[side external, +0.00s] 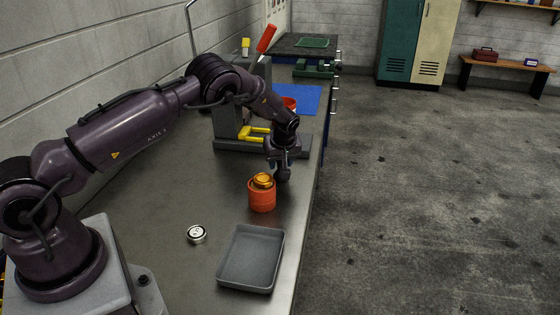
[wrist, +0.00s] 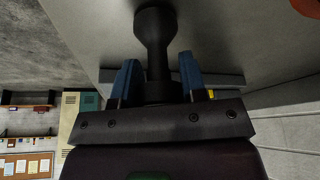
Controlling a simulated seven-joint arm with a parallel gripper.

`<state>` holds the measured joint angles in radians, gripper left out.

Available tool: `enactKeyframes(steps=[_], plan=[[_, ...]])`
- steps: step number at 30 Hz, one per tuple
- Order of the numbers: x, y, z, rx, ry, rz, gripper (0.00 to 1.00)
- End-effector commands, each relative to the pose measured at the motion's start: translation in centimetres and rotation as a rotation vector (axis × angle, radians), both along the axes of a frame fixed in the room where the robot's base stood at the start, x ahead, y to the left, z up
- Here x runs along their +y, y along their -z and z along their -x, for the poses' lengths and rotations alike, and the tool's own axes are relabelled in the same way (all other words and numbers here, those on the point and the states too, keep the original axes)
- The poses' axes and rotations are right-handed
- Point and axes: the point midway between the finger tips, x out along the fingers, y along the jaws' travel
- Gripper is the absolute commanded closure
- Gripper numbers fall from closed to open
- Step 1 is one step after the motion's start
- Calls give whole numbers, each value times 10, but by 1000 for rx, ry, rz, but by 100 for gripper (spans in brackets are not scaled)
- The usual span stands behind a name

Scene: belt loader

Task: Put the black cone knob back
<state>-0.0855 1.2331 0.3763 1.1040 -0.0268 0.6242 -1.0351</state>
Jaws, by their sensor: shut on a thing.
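My gripper (side external: 284,158) is over the right edge of the metal bench, just in front of the grey press-like machine. It is shut on the black cone knob (side external: 284,174), which hangs below the fingers, beyond the orange cup. In the wrist view the gripper's two blue fingers (wrist: 158,80) stand on either side of the knob's stem, and the black knob (wrist: 155,30) narrows in the middle and widens toward its far end. Whether the knob touches the bench is hard to tell.
An orange cup (side external: 262,198) with a gold part on top stands close to the knob. A silver round piece (side external: 196,233) and a grey tray (side external: 231,262) lie nearer. Behind stand the grey machine (side external: 226,118) with yellow prongs and a blue mat (side external: 305,97). The left bench is clear.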

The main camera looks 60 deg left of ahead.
Motion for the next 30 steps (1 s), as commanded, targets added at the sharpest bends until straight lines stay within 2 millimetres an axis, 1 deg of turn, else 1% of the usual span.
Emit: enactKeyframes(steps=[11, 12, 14, 15, 24, 26, 29, 30], plan=[[0, 5, 0, -2, -1, -1, 86], [0, 5, 0, -2, -1, -1, 54], [0, 4, 0, -2, -1, -1, 40], [0, 4, 0, -2, -1, -1, 36], [0, 2, 0, -2, 0, 0, 36], [-1, -3, 0, -4, 0, -1, 36], [-7, -17, 1, -4, 2, -1, 36], [-10, -24, 2, -4, 2, -1, 36]])
